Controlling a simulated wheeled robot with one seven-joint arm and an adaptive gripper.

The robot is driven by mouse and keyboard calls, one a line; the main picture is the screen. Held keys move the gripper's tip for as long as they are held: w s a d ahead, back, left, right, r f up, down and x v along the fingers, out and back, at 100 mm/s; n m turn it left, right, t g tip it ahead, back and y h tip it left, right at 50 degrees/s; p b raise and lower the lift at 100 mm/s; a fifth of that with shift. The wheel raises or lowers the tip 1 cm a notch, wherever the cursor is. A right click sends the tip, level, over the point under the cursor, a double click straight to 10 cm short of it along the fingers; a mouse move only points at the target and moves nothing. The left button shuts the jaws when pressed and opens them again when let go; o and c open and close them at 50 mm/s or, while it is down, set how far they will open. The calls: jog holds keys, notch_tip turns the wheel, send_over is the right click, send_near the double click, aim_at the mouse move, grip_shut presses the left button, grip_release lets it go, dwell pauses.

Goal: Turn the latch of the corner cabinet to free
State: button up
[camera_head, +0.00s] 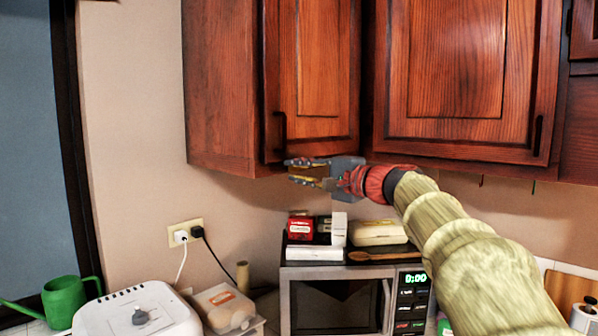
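The corner cabinet (225,90) is the dark red-brown wooden wall cabinet at the upper left, and its door looks closed. A dark vertical handle (281,130) sits low at the door's left edge. I cannot make out a separate latch. My gripper (290,171) points left, just below the handle and close to the cabinet's bottom edge. Its two fingers are apart, one above the other, with nothing seen between them. Whether the upper finger touches the cabinet is unclear.
Another wall cabinet (450,75) hangs to the right. Below my gripper stands a microwave (400,297) with boxes and a wooden spoon (372,256) on top. A white appliance (135,313) and a green watering can (66,300) are lower left. The wall left of the gripper is clear.

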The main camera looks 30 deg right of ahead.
jog(key=o, duration=0.3)
jog(key=shift+r, duration=0.1)
jog(key=v, duration=1.2)
dwell(0.3)
